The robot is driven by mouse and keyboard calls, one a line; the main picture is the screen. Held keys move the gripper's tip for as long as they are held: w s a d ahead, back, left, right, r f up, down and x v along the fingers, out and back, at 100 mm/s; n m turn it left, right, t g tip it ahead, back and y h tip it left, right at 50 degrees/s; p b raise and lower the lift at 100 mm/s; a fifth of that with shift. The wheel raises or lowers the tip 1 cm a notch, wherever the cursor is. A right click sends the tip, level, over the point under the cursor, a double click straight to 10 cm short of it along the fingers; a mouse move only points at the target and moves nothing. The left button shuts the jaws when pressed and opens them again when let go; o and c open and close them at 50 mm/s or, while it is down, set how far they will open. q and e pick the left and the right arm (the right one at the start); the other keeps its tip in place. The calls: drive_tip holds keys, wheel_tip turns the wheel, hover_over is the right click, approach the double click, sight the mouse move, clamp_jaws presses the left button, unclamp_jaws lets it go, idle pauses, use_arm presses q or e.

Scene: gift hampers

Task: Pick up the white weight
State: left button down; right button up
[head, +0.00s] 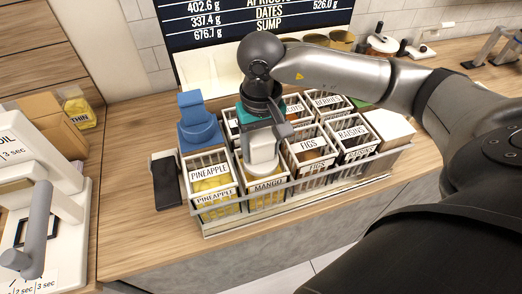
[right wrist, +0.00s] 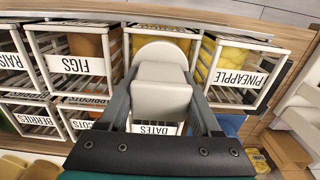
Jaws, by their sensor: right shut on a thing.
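The white weight (head: 262,158) is a pale block with a rounded end. It is in my right gripper (head: 264,140), just over the mango crate (head: 268,187) in the head view. In the right wrist view the white weight (right wrist: 162,95) sits between the two dark fingers of my right gripper (right wrist: 160,105), which is shut on it. It hides much of the crate beneath it. I cannot tell whether its underside touches the crate. My left gripper is not in view.
Labelled crates stand close around the weight: pineapple (head: 211,185) to the left, figs (head: 309,153) and raisins (head: 352,142) to the right. A grey rail runs along their front. A blue object (head: 198,122) and a dark flat item (head: 166,182) stand left. Bare counter (head: 125,215) lies farther left.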

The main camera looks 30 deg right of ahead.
sight(261, 136)
clamp_jaws()
drive_tip(key=shift+r, duration=0.1)
idle(0.5)
wheel_tip(261, 136, up, 12)
drive_tip(key=shift+w+f+b, duration=0.1)
drive_tip(key=shift+f+b, duration=0.15)
drive_tip(key=shift+b, duration=0.2)
wheel_tip(261, 136, up, 8)
drive_tip(key=p, duration=0.2)
drive_tip(key=shift+r, duration=0.25)
drive_tip(key=shift+f, duration=0.1)
wheel_tip(261, 136, down, 15)
drive_tip(key=b, duration=1.4)
drive_tip(key=shift+f+b, duration=0.2)
drive_tip(key=shift+b, duration=0.1)
drive_tip(key=shift+r, duration=0.1)
